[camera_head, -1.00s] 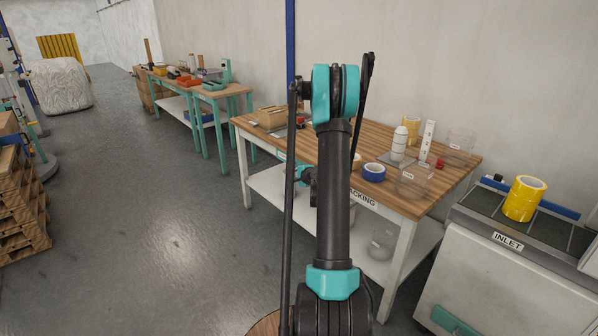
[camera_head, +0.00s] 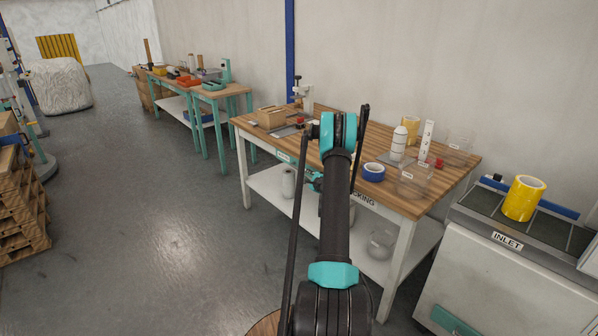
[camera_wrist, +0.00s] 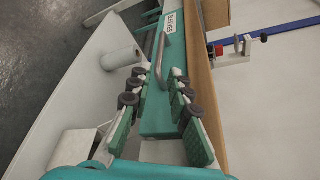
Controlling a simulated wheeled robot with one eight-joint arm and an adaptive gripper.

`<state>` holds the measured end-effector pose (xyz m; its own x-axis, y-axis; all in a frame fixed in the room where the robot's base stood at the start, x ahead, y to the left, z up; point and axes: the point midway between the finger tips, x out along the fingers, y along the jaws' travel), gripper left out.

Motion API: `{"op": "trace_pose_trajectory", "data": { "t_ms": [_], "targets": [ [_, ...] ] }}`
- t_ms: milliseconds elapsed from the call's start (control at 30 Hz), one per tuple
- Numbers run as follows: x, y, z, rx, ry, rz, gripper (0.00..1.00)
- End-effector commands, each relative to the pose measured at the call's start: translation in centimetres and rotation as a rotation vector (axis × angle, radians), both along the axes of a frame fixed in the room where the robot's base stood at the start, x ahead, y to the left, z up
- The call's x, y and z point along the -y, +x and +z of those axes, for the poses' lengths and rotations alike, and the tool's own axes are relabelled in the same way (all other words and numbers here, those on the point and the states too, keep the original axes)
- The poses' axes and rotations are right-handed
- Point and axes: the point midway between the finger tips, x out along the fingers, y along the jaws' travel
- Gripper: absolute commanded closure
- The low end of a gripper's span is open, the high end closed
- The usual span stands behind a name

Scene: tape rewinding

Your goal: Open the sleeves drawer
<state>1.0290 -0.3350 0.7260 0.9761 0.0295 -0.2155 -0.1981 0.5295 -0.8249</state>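The sleeves drawer is a teal front under the wooden table top, with a white SLEEVES label and a grey bar handle. In the wrist view, the drawer front (camera_wrist: 155,118) runs up the middle, and its handle (camera_wrist: 162,60) lies just beyond my fingertips. The drawer looks shut. My gripper (camera_wrist: 160,82) is open, its green-padded fingers spread on either side of the drawer front, with nothing between the pads. In the head view, the labelled drawer front (camera_head: 284,157) shows left of my arm, and the gripper is partly hidden beside the arm.
A white roll (camera_wrist: 121,57) stands on the lower shelf. The inlet cabinet (camera_head: 510,285) stands at right.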

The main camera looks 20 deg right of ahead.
Motion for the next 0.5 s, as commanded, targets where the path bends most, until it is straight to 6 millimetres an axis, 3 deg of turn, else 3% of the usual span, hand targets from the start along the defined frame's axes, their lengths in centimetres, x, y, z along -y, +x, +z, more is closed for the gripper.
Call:
{"op": "trace_pose_trajectory", "data": {
  "t_ms": [300,500],
  "targets": [
    [-0.2,6.2,-1.4,0.000,-0.001,0.002,0.81],
    [-0.3,8.8,-2.0,0.000,-0.001,0.000,0.81]
  ]
}}
